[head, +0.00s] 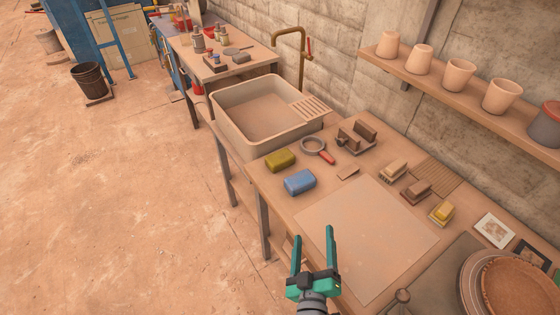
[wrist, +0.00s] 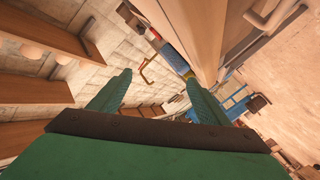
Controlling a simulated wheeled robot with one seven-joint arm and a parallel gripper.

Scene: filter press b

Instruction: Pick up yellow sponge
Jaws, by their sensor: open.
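A yellow, slightly olive sponge (head: 280,160) lies on the left end of the wooden worktable (head: 265,190), near the sink. A blue sponge (head: 300,182) lies close beside it, on the side nearer me. My gripper (head: 314,236) is open and empty, in front of and below the sponges in the head view, with clear distance to them. In the wrist view my gripper (wrist: 158,82) shows its two teal fingers spread apart with nothing between them. A small blue and yellow patch shows near the right finger there, too small to tell for sure.
A stone sink (head: 228,118) with a brass tap (head: 289,40) stands behind the sponges. A ring-shaped tool with a red handle (head: 326,157) and a block holder (head: 357,137) lie to the right. A pale board (head: 365,235) and several brushes occupy the table's middle and right.

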